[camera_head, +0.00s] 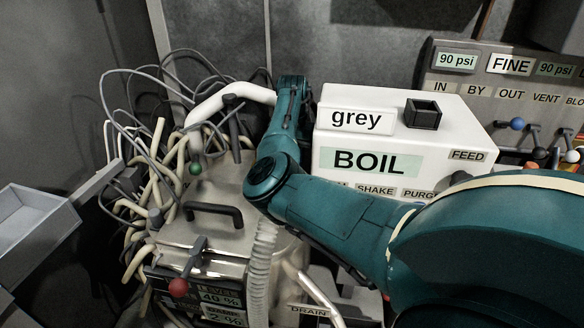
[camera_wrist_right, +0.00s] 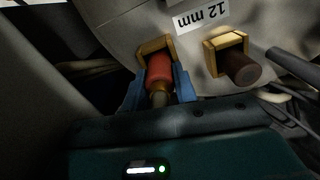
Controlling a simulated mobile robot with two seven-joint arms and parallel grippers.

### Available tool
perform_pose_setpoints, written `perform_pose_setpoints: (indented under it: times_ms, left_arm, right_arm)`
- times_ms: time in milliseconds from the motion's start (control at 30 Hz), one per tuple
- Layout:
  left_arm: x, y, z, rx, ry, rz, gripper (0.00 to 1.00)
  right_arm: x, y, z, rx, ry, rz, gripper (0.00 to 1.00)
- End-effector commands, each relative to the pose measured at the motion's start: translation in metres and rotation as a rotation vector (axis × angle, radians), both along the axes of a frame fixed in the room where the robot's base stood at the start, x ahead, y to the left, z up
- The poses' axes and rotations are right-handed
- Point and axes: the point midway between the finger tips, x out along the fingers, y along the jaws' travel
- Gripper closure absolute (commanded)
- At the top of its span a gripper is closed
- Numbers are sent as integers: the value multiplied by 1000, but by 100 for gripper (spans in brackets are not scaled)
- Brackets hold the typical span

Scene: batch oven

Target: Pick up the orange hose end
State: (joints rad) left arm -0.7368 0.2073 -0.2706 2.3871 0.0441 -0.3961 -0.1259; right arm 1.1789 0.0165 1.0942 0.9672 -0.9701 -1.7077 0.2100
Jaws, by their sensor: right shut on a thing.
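The orange hose end (camera_wrist_right: 159,68) shows in the right wrist view as a short red-orange cylinder with a dull metal-coloured part below it. Its far end sits at a square yellow-tan bracket (camera_wrist_right: 155,44); I cannot tell whether it is still seated there. My right gripper (camera_wrist_right: 158,90) is shut on the hose end, with one blue finger on each side. In the head view my right arm reaches in from the right, and its gripper and the hose end are hidden. My left gripper is not in view.
A dark brown hose end (camera_wrist_right: 242,69) sits in a second bracket (camera_wrist_right: 225,43) close to the right of my gripper, under a "12 mm" label. In the head view, a metal vessel (camera_head: 225,190), tangled hoses (camera_head: 160,180) and a white "grey BOIL" box (camera_head: 345,155) crowd my arm.

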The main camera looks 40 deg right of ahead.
Motion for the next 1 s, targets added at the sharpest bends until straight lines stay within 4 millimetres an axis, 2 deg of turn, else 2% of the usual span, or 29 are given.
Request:
perform_pose_setpoints:
  times_ms: [167,267,700,833,1000]
  left_arm:
    - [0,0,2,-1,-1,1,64]
    - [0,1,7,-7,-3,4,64]
    - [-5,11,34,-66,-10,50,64]
    - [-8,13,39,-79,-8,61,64]
    - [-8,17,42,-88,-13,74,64]
  right_arm:
    - [0,-1,6,-1,-2,-1,96]
    - [1,-1,20,-2,-2,0,96]
    - [1,-1,134,-2,-3,0,96]
    - [0,-1,159,-1,-3,-1,96]
    - [1,0,177,-1,0,1,96]
